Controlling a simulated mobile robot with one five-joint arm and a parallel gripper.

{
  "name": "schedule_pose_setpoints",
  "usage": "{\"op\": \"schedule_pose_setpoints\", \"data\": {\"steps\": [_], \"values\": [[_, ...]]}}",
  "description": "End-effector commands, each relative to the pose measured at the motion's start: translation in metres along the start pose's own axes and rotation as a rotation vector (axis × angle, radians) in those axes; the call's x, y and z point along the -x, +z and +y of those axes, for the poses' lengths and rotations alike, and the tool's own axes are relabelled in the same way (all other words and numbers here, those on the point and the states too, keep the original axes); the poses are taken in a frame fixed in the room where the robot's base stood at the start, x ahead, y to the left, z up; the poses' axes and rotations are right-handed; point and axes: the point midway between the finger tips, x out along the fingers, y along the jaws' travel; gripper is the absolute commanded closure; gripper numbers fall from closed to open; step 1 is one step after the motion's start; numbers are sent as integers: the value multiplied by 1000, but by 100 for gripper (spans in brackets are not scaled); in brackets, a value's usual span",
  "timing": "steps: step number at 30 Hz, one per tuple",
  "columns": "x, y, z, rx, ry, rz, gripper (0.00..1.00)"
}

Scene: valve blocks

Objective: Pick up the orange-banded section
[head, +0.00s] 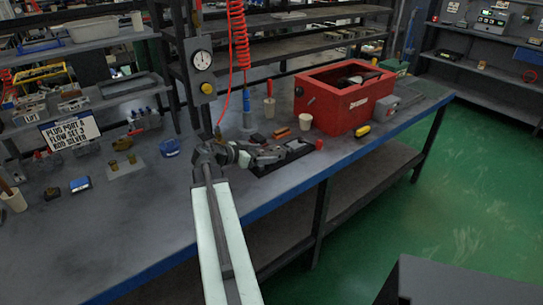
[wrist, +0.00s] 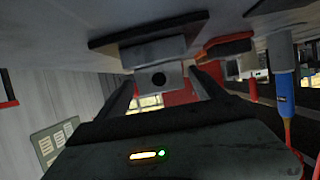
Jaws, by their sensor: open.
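My gripper (head: 270,156) is open over the bench, at the near side of a dark flat base (head: 297,152). In the wrist view its two fingers (wrist: 165,88) stand apart, with a grey block (wrist: 150,80) with a dark round hole showing between and beyond them. No contact is clear. A small orange-topped dark piece (head: 281,132) lies just behind the base; an orange piece also shows right of the fingers in the wrist view (wrist: 226,45). I cannot tell for sure that this is the orange-banded section. My arm hides part of the base.
A red bin (head: 335,102) stands behind to the right, with a pale cup (head: 305,122) beside it. A sign (head: 70,131) and several fittings stand left. The bench's blue front edge is near.

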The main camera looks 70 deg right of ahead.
Motion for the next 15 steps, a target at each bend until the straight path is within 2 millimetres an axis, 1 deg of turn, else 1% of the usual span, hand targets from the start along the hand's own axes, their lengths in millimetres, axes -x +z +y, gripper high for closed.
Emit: {"op": "schedule_pose_setpoints", "data": {"steps": [3, 6, 8, 13, 14, 15], "values": [[-23, 1, -1, -2, 3, -1, 22], [-40, 2, -1, -1, 3, -1, 22], [-43, 0, 0, 0, 2, -1, 22], [-42, -1, 0, 0, 1, -1, 22], [-42, -1, 0, 0, 1, -1, 27], [-42, -1, 0, 0, 1, -1, 38]]}}
